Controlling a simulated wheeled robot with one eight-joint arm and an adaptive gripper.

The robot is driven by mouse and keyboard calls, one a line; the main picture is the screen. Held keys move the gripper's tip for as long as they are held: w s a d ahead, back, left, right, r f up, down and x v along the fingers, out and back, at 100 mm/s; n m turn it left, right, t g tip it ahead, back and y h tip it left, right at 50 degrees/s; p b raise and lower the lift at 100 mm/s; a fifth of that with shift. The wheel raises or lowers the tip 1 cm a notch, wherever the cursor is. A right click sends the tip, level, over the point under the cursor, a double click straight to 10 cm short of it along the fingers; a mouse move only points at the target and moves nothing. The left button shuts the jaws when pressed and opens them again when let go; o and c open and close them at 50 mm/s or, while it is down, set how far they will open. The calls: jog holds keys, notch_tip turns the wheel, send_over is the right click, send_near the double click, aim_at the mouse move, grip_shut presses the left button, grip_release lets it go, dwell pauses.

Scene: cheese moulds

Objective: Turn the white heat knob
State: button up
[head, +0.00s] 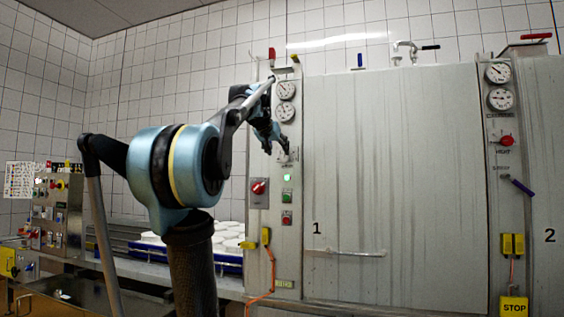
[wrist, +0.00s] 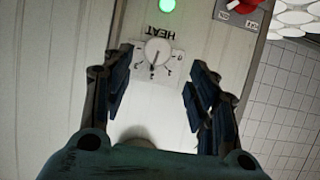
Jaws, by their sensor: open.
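The white heat knob (wrist: 157,54) is round with a dark pointer line, on a pale plate lettered HEAT, upside down in the wrist view. My gripper (wrist: 160,65) is open, one finger on each side of the knob in that view, with nothing between the fingers. I see no contact with the knob. In the head view my gripper (head: 279,145) is in front of the narrow panel left of door 1, below two gauges. It hides most of the knob there.
A lit green lamp (head: 287,177) sits below the plate, with a red rotary switch (head: 259,188) lower left. Green and red buttons are beneath. Two gauges (head: 286,100) are above. Another panel at right has a red knob (head: 506,141). White moulds (head: 228,236) stand at left.

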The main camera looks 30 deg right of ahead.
aim_at(284, 158)
jog(key=x, duration=0.8)
jog(key=shift+w+d+f, duration=0.15)
jog(key=c, duration=1.1)
